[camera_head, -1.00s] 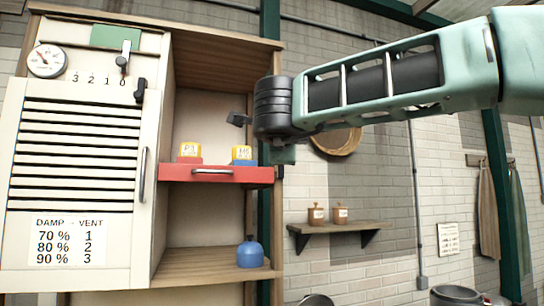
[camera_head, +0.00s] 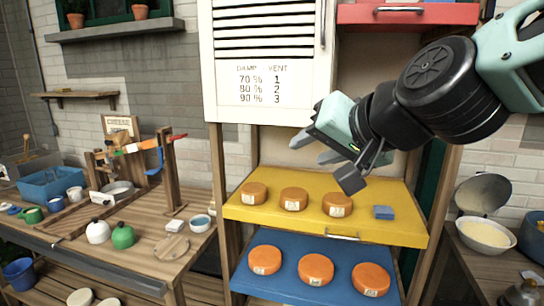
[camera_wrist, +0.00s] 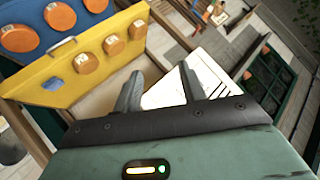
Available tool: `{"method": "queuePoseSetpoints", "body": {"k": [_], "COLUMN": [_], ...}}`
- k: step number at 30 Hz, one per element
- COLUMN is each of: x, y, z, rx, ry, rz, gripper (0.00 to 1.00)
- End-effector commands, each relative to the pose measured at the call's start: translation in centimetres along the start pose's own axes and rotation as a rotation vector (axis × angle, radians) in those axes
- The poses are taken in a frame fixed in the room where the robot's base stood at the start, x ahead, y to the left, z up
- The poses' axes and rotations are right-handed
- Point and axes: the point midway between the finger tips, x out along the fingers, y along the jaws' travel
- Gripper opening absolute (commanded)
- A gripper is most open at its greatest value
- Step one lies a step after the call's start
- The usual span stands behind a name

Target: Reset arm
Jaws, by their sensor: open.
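My gripper (camera_head: 312,148) is in front of the shelf unit in the head view, above the yellow shelf and pointing left. Its two fingers are apart with nothing between them. In the wrist view the open fingers (camera_wrist: 158,92) point toward the white louvred door with the vent chart (camera_wrist: 205,80). The same door (camera_head: 265,60) hangs at the upper left of the unit in the head view. My arm comes in from the upper right and hides part of the unit's back.
The yellow shelf (camera_head: 270,218) bears several orange cheeses and a blue block (camera_head: 383,212). The blue shelf (camera_head: 290,290) below bears more cheeses. A red drawer (camera_head: 410,15) is above. A cluttered workbench (camera_head: 150,250) stands left; a bowl (camera_head: 484,233) stands right.

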Motion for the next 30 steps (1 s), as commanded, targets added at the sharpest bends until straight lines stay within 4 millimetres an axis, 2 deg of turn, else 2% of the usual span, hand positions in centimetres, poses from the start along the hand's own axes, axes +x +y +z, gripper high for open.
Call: {"method": "queuePoseSetpoints", "body": {"k": [1, 4, 6, 9, 12, 15, 18, 30], "x": [0.4, 0.1, -0.8, -2.9, -5.1, -6.9, -8.0, -8.2], "y": [0.9, 3.0, 5.1, 8.3, 11.3, 13.5, 14.7, 14.9], "z": [3.8, 10.8, 15.3, 20.6, 24.1, 26.0, 26.8, 26.9], "rx": [-0.069, -0.216, -0.319, -0.458, -0.572, -0.654, -0.696, -0.706], "ry": [-0.108, -0.327, -0.48, -0.682, -0.847, -0.957, -1.014, -1.027], "rz": [0.012, 0.044, 0.073, 0.121, 0.17, 0.208, 0.23, 0.236], "gripper": [0.41, 0.41, 0.41, 0.41, 0.41, 0.41, 0.41, 0.41]}}
